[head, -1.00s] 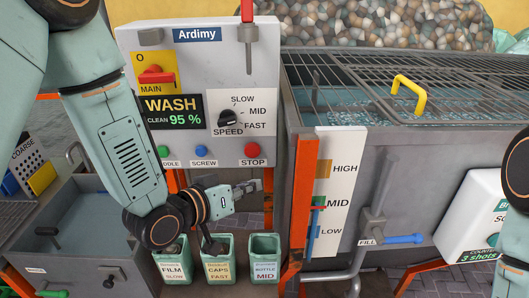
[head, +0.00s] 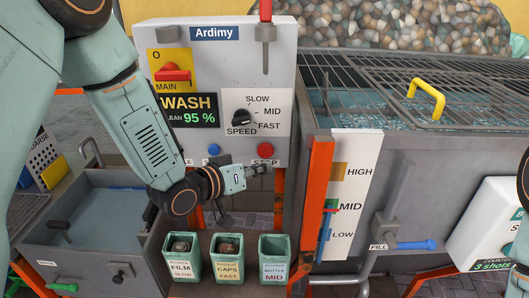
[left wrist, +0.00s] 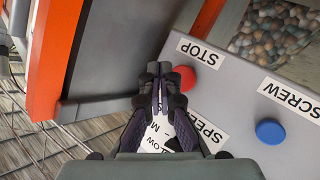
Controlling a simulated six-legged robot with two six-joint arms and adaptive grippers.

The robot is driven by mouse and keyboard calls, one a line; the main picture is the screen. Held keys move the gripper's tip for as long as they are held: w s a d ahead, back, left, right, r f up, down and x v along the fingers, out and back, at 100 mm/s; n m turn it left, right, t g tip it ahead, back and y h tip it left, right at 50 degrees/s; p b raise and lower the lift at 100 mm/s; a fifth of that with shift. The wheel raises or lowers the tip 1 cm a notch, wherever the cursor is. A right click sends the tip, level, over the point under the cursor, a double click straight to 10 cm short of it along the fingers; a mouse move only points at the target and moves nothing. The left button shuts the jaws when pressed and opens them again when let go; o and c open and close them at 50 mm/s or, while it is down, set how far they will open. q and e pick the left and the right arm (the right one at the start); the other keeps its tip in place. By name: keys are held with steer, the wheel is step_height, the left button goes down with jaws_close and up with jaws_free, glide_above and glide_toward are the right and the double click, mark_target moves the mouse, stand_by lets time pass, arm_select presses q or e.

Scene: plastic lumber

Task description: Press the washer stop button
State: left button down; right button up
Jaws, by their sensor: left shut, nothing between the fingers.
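The grey control panel (head: 222,120) carries a red round stop button (head: 265,150) above its STOP label at lower right. The button also shows in the left wrist view (left wrist: 186,77), beside the STOP label. My left gripper (head: 262,170) is shut and empty, just below the button in the head view. In the left wrist view its closed fingertips (left wrist: 153,72) are close beside the button, overlapping its edge in the picture; I cannot tell whether they touch. My right gripper is not in view.
A blue SCREW button (head: 214,150) is left of the stop button. The speed knob (head: 241,117), wash display (head: 183,112) and red main switch (head: 173,74) are above. Three green bins (head: 274,262) stand below. An orange post (head: 318,195) and grey tank (head: 400,170) are right.

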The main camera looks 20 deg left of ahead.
mark_target(265, 150)
arm_select(q)
steer(key=w, duration=0.1)
steer(key=w+a, duration=0.1)
steer(key=w, duration=0.1)
steer(key=shift+d, duration=0.25)
steer(key=shift+a, duration=0.15)
stand_by(0.5)
stand_by(0.5)
steer(key=shift+w, duration=0.15)
